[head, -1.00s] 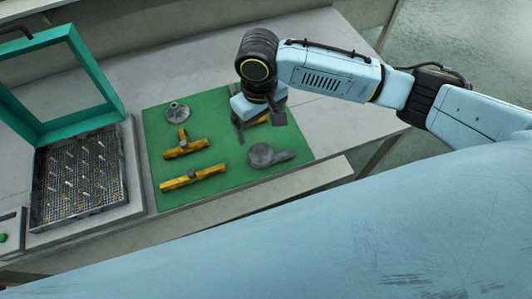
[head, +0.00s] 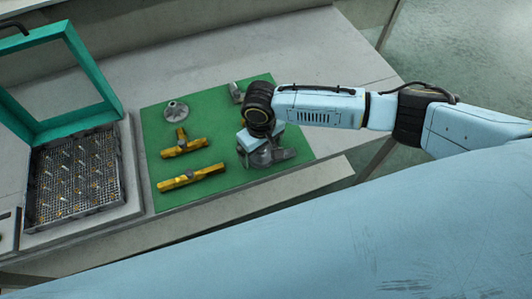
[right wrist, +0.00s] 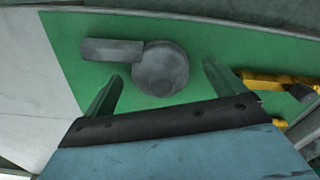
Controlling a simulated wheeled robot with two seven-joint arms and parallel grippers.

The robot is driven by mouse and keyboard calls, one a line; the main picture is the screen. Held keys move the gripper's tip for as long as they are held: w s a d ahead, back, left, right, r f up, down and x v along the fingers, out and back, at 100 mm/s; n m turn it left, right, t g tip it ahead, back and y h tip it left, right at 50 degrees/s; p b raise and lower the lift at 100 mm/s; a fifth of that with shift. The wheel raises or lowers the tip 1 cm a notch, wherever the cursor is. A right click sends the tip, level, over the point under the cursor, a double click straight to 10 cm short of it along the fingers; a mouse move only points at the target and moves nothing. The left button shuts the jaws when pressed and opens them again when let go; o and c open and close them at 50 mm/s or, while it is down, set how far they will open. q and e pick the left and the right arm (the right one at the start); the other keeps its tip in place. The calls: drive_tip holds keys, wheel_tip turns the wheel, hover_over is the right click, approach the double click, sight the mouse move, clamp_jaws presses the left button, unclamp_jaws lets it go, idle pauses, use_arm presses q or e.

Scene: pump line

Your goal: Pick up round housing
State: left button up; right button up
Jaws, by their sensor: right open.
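The grey round housing (head: 284,154) lies on the green mat (head: 222,199), near its front right part. It has a round body and a straight side arm. My right gripper (head: 258,157) is over it, pointing down, and hides part of the body in the head view. In the right wrist view, the housing (right wrist: 160,69) shows ahead of the open jaws (right wrist: 160,88), with its round body between the two fingers and its side arm reaching left. The jaws hold nothing. I cannot tell whether the fingers touch it. My left gripper is not in view.
Two yellow valve-like pieces (head: 190,177) (head: 183,146) and a grey flanged cone (head: 176,110) lie left on the mat. A small grey part (head: 236,92) lies at its back. A teal-lidded machine with a mesh basket (head: 75,178) stands at the left.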

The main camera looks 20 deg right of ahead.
drive_tip(key=c, duration=1.3)
drive_tip(key=shift+o, duration=0.2)
drive_tip(key=shift+r, duration=0.1)
